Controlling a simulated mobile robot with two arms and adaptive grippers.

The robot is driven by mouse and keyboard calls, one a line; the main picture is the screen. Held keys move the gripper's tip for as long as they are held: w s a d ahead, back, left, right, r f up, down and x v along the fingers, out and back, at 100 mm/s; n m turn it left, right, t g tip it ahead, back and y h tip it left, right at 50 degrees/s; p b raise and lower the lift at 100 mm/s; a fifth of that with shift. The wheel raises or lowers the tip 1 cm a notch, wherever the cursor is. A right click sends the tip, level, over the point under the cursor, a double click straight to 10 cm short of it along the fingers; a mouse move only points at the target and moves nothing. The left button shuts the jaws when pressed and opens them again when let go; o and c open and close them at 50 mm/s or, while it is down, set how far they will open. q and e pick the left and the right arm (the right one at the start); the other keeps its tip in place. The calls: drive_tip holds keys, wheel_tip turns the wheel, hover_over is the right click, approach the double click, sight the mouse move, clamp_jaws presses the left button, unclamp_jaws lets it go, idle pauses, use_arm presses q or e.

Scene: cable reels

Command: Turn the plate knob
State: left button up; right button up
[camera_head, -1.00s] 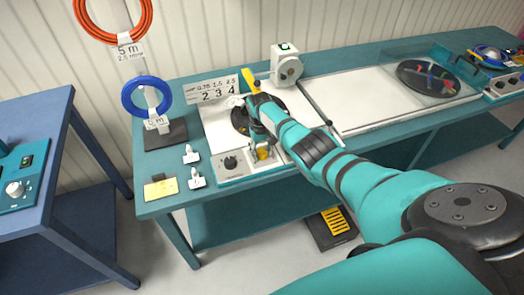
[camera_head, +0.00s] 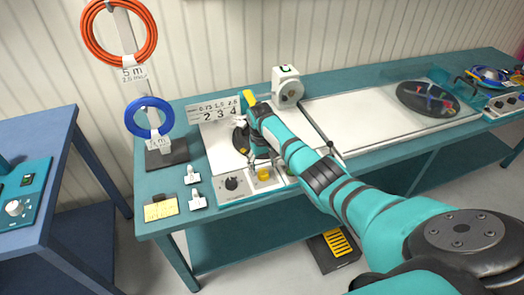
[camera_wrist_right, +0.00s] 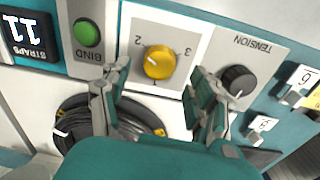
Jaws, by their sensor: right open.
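The yellow knob (camera_wrist_right: 158,62) sits on a white square plate marked 2 and 3 in the right wrist view. It also shows in the head view (camera_head: 264,174) on the front panel of the machine. My right gripper (camera_wrist_right: 156,88) is open, with one finger to each side of the knob in the wrist view. Its fingers appear apart from the knob, and their height above it is hard to judge. In the head view the right gripper (camera_head: 260,156) is just behind the knob, partly covered by its own arm. My left gripper is not in view.
Beside the knob are a green BIND button (camera_wrist_right: 87,32), a STRAPS display (camera_wrist_right: 25,35) and a black TENSION knob (camera_wrist_right: 238,80). A dark coil (camera_wrist_right: 75,125) lies behind the gripper. Orange (camera_head: 119,62) and blue (camera_head: 128,118) reels hang at left. White tags (camera_head: 196,198) stand nearby.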

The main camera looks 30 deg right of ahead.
sight(262, 172)
wheel_tip(262, 172, up, 8)
drive_tip(key=shift+r, duration=0.15)
drive_tip(key=shift+a, duration=0.1)
idle(0.4)
